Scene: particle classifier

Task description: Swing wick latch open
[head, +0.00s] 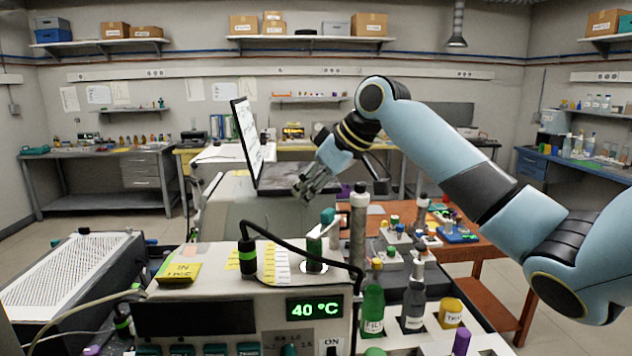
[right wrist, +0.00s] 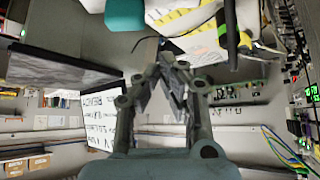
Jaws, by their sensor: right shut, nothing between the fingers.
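My right gripper (head: 302,190) hangs above and behind the white instrument, near the laptop's right side. Its fingers are shut and empty; they also show in the right wrist view (right wrist: 168,68). A teal block (right wrist: 125,13) shows at the top of the right wrist view. My left gripper is not in view.
The white instrument (head: 190,283) has a 40 °C display (head: 314,308). A black cable (head: 300,252) arches over its top. A tall grey cylinder (head: 358,225) stands close by on the right, with bottles (head: 373,312) in front. An open laptop (head: 245,130) stands behind.

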